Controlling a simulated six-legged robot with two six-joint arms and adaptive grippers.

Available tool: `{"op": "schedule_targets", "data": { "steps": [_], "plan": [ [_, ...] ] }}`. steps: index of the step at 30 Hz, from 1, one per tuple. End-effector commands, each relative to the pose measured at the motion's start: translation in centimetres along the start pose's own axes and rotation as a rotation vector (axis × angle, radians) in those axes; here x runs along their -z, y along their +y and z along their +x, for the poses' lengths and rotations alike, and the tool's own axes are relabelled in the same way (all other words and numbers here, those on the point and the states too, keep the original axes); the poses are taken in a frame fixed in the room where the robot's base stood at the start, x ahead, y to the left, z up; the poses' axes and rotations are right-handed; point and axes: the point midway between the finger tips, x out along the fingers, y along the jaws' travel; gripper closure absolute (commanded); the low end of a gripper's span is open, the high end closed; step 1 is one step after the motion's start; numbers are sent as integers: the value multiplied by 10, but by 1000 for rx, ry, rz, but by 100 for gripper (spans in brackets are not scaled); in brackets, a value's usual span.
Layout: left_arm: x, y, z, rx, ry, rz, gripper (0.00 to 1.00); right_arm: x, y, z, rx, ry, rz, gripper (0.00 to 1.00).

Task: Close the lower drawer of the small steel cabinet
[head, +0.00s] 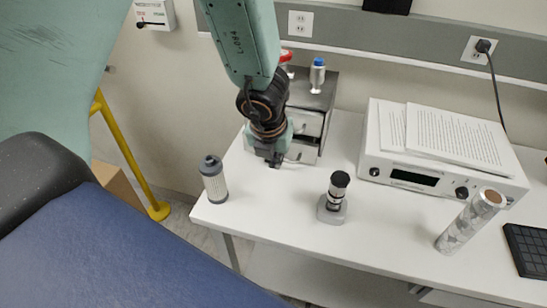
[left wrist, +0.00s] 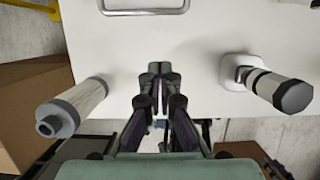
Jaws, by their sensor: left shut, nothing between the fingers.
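The small steel cabinet (head: 322,88) stands on the white table against the wall in the head view. Its lower drawer (head: 303,151) is partly hidden behind my left gripper (head: 274,162); how far it stands out is hard to tell. In the left wrist view a metal bar handle (left wrist: 144,11) shows at the top edge, beyond the fingertips. My left gripper, also in the left wrist view (left wrist: 159,70), is shut and empty, pointing down just in front of the cabinet. I cannot tell whether it touches the drawer. My right gripper is not in view.
A filter cylinder (head: 213,180) stands at the table's left edge and a black-topped device (head: 334,197) stands right of the gripper. Farther right are a white instrument (head: 440,178) with papers and a patterned cylinder (head: 470,222). Bottles (head: 317,75) stand on the cabinet.

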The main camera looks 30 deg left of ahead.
Motion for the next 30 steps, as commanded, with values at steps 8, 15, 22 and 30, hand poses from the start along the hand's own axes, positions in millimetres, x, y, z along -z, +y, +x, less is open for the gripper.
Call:
{"op": "schedule_targets", "data": {
  "steps": [8,15,22,30],
  "plan": [
    [1,0,41,0,1,-2,100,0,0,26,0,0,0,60],
    [-12,0,49,1,1,-2,100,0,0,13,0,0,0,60],
    [-27,0,56,0,1,-2,100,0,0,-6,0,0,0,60],
    [-35,0,63,0,0,-2,100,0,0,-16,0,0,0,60]
  ]
}}
